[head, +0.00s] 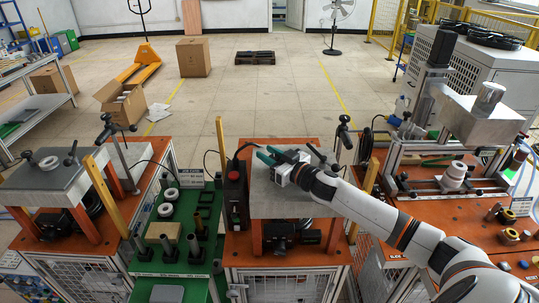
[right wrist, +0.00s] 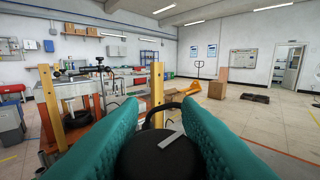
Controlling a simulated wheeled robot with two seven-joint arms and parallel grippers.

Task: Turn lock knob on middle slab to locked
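The middle slab (head: 275,205) is a grey block on the orange middle bench in the head view. My right gripper (head: 268,156), with teal fingers, reaches in from the right over its back edge. In the right wrist view, a round black knob (right wrist: 160,158) with a light grey bar on top sits between the teal fingers and fills the gap. I take it for the lock knob; the fingers look shut on it. In the head view my gripper largely hides it. Another black lever (head: 317,153) stands to the right on the slab. My left gripper is not in view.
A dark control box with a red button (head: 235,185) and a wooden post (head: 221,145) stand close left of the slab. A green parts board (head: 170,225) lies further left, the left slab (head: 40,185) beyond. A metal fixture (head: 480,115) stands right.

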